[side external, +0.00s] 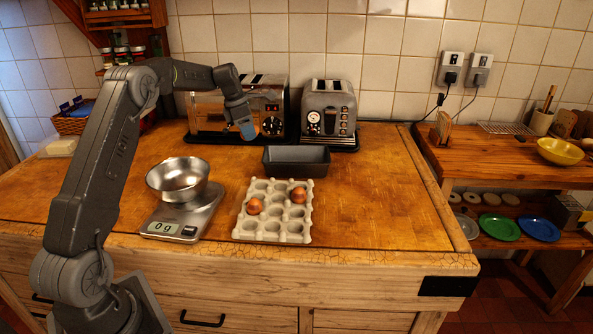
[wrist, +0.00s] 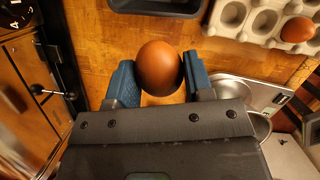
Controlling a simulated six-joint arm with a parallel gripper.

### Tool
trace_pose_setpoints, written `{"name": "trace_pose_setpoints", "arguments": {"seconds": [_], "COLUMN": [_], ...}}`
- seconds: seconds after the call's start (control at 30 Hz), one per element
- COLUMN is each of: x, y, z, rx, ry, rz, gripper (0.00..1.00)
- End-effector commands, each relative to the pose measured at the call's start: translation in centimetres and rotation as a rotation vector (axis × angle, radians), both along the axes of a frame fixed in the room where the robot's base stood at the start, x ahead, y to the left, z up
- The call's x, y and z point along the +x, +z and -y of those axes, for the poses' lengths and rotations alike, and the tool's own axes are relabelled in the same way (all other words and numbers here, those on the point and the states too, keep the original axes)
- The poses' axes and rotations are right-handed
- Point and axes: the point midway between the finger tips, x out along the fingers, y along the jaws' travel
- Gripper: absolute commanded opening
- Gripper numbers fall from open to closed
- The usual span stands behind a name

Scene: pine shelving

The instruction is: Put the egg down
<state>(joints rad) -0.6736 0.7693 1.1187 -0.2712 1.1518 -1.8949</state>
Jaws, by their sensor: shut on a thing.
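A brown egg (wrist: 160,68) is between the two blue fingers of my gripper (wrist: 158,80) in the wrist view, and the fingers are shut on it. In the side view my gripper (side external: 247,130) is in the air in front of the larger toaster, above the counter, and the egg there is mostly hidden. A pale egg carton (side external: 272,228) lies on the counter with two brown eggs in it, one at the left (side external: 254,206) and one at the upper right (side external: 298,195). Its other visible cups are empty.
A metal bowl (side external: 178,182) sits on a scale (side external: 187,222) reading 0 g. A dark loaf tin (side external: 296,160) lies behind the carton. A larger toaster (side external: 205,117) and a smaller one (side external: 328,108) stand at the wall. The counter's right part is clear.

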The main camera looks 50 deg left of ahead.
Motion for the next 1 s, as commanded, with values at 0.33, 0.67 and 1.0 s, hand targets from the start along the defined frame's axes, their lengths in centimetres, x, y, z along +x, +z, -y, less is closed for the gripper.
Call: {"name": "trace_pose_setpoints", "arguments": {"seconds": [0.33,0.67,1.0], "x": [3.0,8.1,9.0], "y": [-2.4,-6.3,-8.4], "z": [1.6,5.6,6.4], "rx": [-0.002,0.0,-0.002], "ry": [0.08,0.08,0.082], "rz": [-0.003,-0.001,-0.004], "gripper": [0.39,0.39,0.39]}}
